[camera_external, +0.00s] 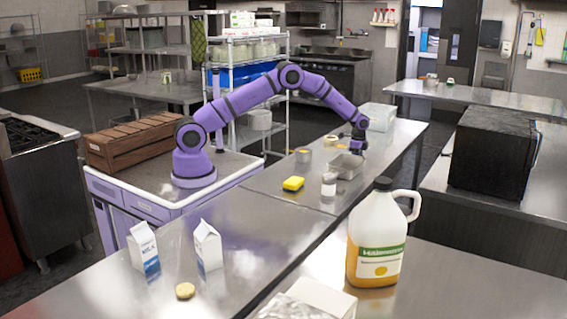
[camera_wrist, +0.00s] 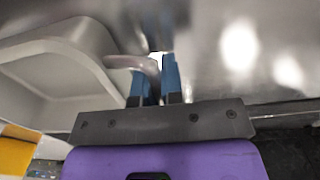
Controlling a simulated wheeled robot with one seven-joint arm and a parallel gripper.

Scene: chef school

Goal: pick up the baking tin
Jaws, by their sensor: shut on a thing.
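The baking tin (camera_external: 344,167) is a grey, shallow, rectangular tin on the steel counter in the external view. In the wrist view the tin (camera_wrist: 50,70) fills the left side, and a curved grey handle-like piece at its edge runs between my fingers. My gripper (camera_external: 357,149) is at the tin's far right end, pointing down. In the wrist view the blue fingers of my gripper (camera_wrist: 156,80) are close together around that curved piece, shut on the tin. Whether the tin is touching the counter or slightly above it I cannot tell.
A small white-and-grey jar (camera_external: 329,185) stands just in front of the tin. A pale box (camera_external: 377,117) is behind my gripper. A large jug (camera_external: 380,240) stands nearer the camera.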

